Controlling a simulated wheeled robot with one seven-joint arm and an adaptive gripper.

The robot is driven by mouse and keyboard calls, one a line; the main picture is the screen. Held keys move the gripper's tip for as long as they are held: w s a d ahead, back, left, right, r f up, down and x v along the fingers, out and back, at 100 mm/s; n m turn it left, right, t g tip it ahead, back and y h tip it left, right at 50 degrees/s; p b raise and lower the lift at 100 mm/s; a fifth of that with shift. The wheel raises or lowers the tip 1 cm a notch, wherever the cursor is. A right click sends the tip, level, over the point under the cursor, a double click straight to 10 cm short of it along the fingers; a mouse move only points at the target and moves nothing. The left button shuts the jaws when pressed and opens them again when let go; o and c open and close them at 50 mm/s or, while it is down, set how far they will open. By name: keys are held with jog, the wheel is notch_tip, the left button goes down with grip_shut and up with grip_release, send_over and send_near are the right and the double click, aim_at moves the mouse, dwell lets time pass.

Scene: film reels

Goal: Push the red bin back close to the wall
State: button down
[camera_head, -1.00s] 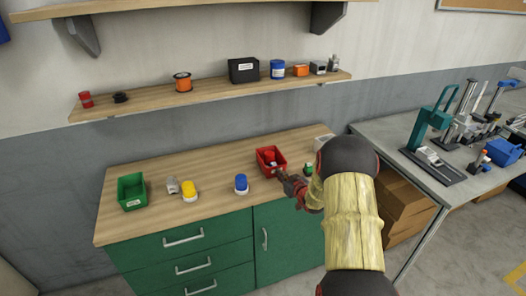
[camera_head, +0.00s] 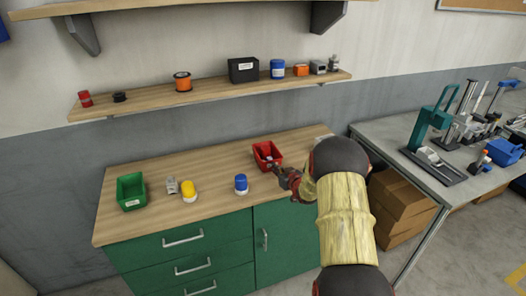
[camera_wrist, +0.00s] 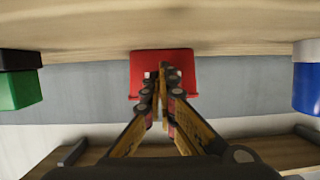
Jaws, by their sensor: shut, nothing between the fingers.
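The red bin (camera_head: 266,150) stands upright on the wooden benchtop, right of centre, with a small strip of bare wood between it and the wall. My gripper (camera_head: 276,168) is shut and empty at the bin's near side. In the wrist view, which is upside down, the closed fingertips (camera_wrist: 162,70) overlap the front of the red bin (camera_wrist: 139,78). I cannot tell for certain whether they touch it. Small pale items show at the bin's front, partly hidden by the fingers.
The bench (camera_head: 225,178) also holds a green bin (camera_head: 131,190), a grey item (camera_head: 172,184), a yellow-lidded jar (camera_head: 189,191) and a blue-lidded jar (camera_head: 241,184). A shelf (camera_head: 215,92) with several items hangs above. My arm hides the bench's right end.

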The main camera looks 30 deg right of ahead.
aim_at(268, 151)
jog(key=shift+w+d+b, duration=0.15)
jog(key=shift+w+d, duration=0.3)
jog(key=shift+w, duration=1.75)
jog(key=shift+w+d+b, duration=0.1)
jog(key=shift+w+d, duration=0.4)
jog(key=shift+w, duration=1.7)
jog(key=shift+w+d+b, duration=0.15)
jog(key=shift+w+d, duration=0.3)
jog(key=shift+w, duration=1.75)
jog(key=shift+r+p+v, duration=0.2)
jog(key=shift+p+v, duration=0.15)
jog(key=shift+v, duration=0.6)
jog(key=shift+r+p+v, duration=0.2)
jog(key=shift+p+v, duration=0.15)
jog(key=shift+v, duration=0.65)
jog(key=shift+r+p+v, duration=0.25)
jog(key=shift+p+v, duration=0.1)
jog(key=shift+v, duration=0.6)
jog(key=shift+w, duration=0.25)
